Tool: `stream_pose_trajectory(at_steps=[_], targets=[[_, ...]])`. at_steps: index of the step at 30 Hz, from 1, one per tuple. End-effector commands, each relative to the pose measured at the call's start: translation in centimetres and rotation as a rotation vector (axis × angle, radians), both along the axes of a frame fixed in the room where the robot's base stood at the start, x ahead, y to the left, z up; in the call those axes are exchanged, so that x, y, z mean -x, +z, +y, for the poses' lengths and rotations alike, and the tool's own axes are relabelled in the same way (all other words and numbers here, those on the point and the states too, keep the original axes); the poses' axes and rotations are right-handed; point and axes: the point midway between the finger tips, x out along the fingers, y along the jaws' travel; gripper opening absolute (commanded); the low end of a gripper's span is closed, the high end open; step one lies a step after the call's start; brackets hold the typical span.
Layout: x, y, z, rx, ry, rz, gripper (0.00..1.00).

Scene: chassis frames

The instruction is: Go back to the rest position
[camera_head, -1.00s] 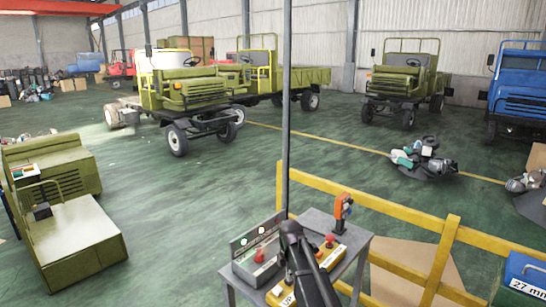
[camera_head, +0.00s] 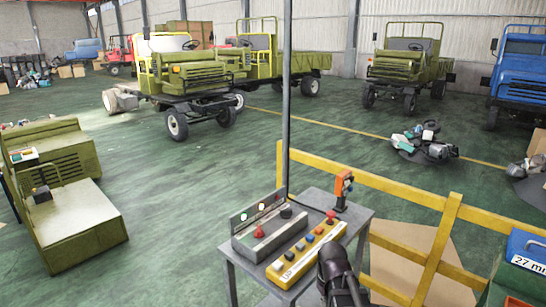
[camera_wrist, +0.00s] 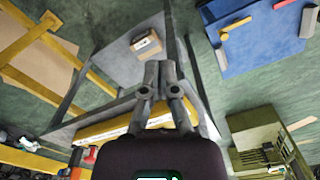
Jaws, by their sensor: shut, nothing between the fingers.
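My gripper (camera_wrist: 159,72) shows in the wrist view with its two grey fingers close together, shut and empty. In the head view, the black end of my arm (camera_head: 335,262) is at the lower middle, right of the yellow button box. Its fingers are not clearly visible there. The yellow button box (camera_head: 284,268) lies on a grey metal stand (camera_head: 362,214). In the wrist view its yellow side (camera_wrist: 108,128) appears behind the gripper.
A grey control box (camera_head: 243,247) and an orange handheld control (camera_head: 343,188) are on the stand. A yellow railing (camera_head: 440,240) runs on the right, beside a blue box (camera_head: 527,252). A thin pole (camera_head: 287,100) rises behind the stand. Green vehicles (camera_head: 190,85) stand farther back on open floor.

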Motion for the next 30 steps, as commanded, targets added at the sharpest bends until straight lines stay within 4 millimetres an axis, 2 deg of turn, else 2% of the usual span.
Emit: stream_pose_trajectory(at_steps=[1, 3, 9, 30], targets=[[1.3, -0.5, -0.4, 0.0, -0.069, 0.0, 0.0], [2.2, -0.8, -0.8, 0.0, -0.157, 0.0, 0.0], [3.8, -1.2, -1.4, 0.0, -0.32, 0.0, 0.0], [3.9, -1.2, -1.5, 0.0, -0.352, 0.0, 0.0]])
